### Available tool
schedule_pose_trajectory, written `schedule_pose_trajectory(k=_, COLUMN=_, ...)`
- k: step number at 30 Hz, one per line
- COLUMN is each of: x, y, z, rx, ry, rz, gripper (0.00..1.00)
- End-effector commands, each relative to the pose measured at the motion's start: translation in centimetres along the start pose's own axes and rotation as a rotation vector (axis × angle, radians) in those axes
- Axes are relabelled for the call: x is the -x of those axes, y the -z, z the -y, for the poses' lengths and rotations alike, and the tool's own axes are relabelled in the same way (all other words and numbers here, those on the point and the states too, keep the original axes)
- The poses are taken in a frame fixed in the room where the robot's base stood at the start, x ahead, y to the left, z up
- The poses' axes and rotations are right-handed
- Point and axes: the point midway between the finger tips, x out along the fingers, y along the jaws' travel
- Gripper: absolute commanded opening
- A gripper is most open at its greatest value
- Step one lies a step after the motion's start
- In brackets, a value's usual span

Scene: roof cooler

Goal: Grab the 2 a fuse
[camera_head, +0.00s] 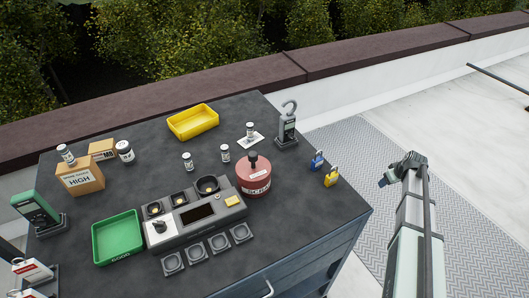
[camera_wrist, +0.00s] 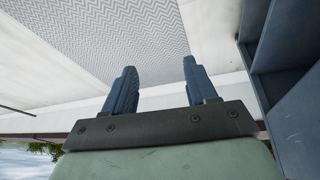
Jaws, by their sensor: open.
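Several small white-and-dark cylinders that look like fuses stand on the dark bench top in the head view. One fuse (camera_head: 187,161) and a second fuse (camera_head: 225,153) stand upright behind the grey test unit. A third fuse (camera_head: 250,130) is on a white paper, and a fourth fuse (camera_head: 66,154) is on a cardboard box at the left. Their ratings are too small to read, so I cannot tell which is 2 A. My gripper (camera_wrist: 159,70) is open and empty in the wrist view, off the bench's right side and apart from every fuse.
The grey test unit (camera_head: 196,221) with round sockets sits mid-bench, beside a red canister (camera_head: 253,178) labelled scrap. A green tray (camera_head: 118,238), a yellow tray (camera_head: 193,121), a dark hook-topped device (camera_head: 287,128) and blue and yellow padlocks (camera_head: 331,177) surround it. Bench space between is clear.

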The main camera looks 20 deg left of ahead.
Motion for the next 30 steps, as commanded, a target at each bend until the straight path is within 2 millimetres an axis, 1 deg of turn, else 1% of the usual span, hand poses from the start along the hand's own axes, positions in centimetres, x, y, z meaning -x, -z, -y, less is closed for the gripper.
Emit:
schedule_pose_trajectory(k=1, x=1.3, y=2.4, z=-1.0, rx=0.027, ry=-0.01, rz=-0.03, gripper=0.57)
schedule_pose_trajectory(k=4, x=4.0, y=6.5, z=-2.2, rx=0.083, ry=-0.024, rz=-0.088, gripper=0.57)
schedule_pose_trajectory(k=8, x=7.8, y=11.9, z=-2.8, rx=0.162, ry=-0.036, rz=-0.16, gripper=0.57)
schedule_pose_trajectory(k=9, x=9.0, y=13.6, z=-2.8, rx=0.186, ry=-0.039, rz=-0.182, gripper=0.57)
schedule_pose_trajectory(k=11, x=10.9, y=16.1, z=-2.6, rx=0.225, ry=-0.042, rz=-0.213, gripper=0.57)
schedule_pose_trajectory(k=12, x=12.2, y=17.8, z=-2.3, rx=0.253, ry=-0.043, rz=-0.234, gripper=0.57)
schedule_pose_trajectory(k=14, x=14.2, y=20.4, z=-1.6, rx=0.294, ry=-0.044, rz=-0.264, gripper=0.57)
schedule_pose_trajectory(k=15, x=15.6, y=22.1, z=-1.0, rx=0.323, ry=-0.042, rz=-0.284, gripper=0.57)
schedule_pose_trajectory(k=17, x=17.7, y=24.7, z=0.2, rx=0.37, ry=-0.037, rz=-0.309, gripper=0.57)
schedule_pose_trajectory(k=18, x=19.0, y=26.4, z=1.4, rx=0.401, ry=-0.032, rz=-0.326, gripper=0.57)
schedule_pose_trajectory(k=20, x=21.1, y=28.9, z=3.4, rx=0.453, ry=-0.02, rz=-0.348, gripper=0.57)
schedule_pose_trajectory(k=21, x=22.5, y=30.6, z=5.1, rx=0.49, ry=-0.01, rz=-0.36, gripper=0.57)
schedule_pose_trajectory(k=23, x=24.4, y=32.9, z=8.2, rx=0.547, ry=0.011, rz=-0.37, gripper=0.57)
schedule_pose_trajectory(k=24, x=25.3, y=34.0, z=10.2, rx=0.581, ry=0.027, rz=-0.37, gripper=0.57)
schedule_pose_trajectory(k=26, x=26.5, y=35.2, z=13.3, rx=0.626, ry=0.052, rz=-0.365, gripper=0.57)
schedule_pose_trajectory(k=27, x=27.1, y=35.9, z=15.4, rx=0.655, ry=0.068, rz=-0.359, gripper=0.57)
schedule_pose_trajectory(k=29, x=27.9, y=36.6, z=18.5, rx=0.695, ry=0.092, rz=-0.343, gripper=0.57)
schedule_pose_trajectory(k=30, x=28.2, y=37.0, z=20.6, rx=0.72, ry=0.11, rz=-0.33, gripper=0.57)
